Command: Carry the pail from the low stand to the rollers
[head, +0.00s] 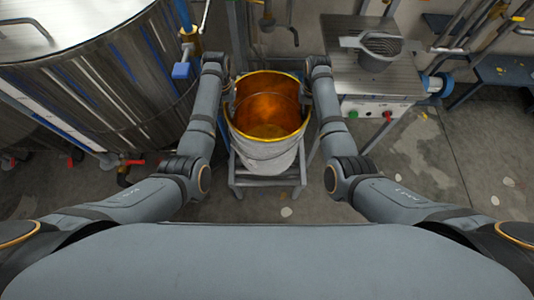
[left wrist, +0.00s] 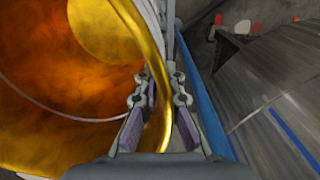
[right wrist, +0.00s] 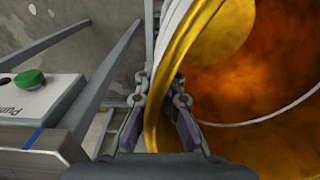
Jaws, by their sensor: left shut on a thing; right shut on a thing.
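The pail (head: 268,150) is pale grey outside with a golden rim and an amber, shiny inside. It stands upright at the low stand (head: 240,180), whose grey frame shows around and below it; I cannot tell whether its base touches the stand. My left gripper (head: 230,92) is shut on the pail's rim at its left side. In the left wrist view the fingers (left wrist: 158,110) straddle the golden rim. My right gripper (head: 308,92) is shut on the rim at the right side, and its fingers (right wrist: 166,110) straddle the rim in the right wrist view. The rollers are not clearly seen.
A large steel tank (head: 90,80) stands close on the left, with a blue valve (head: 181,71) near my left arm. A steel bench (head: 350,75) with a strainer (head: 380,48) and a button box (head: 378,108) stands close on the right. Open floor (head: 430,160) lies further right.

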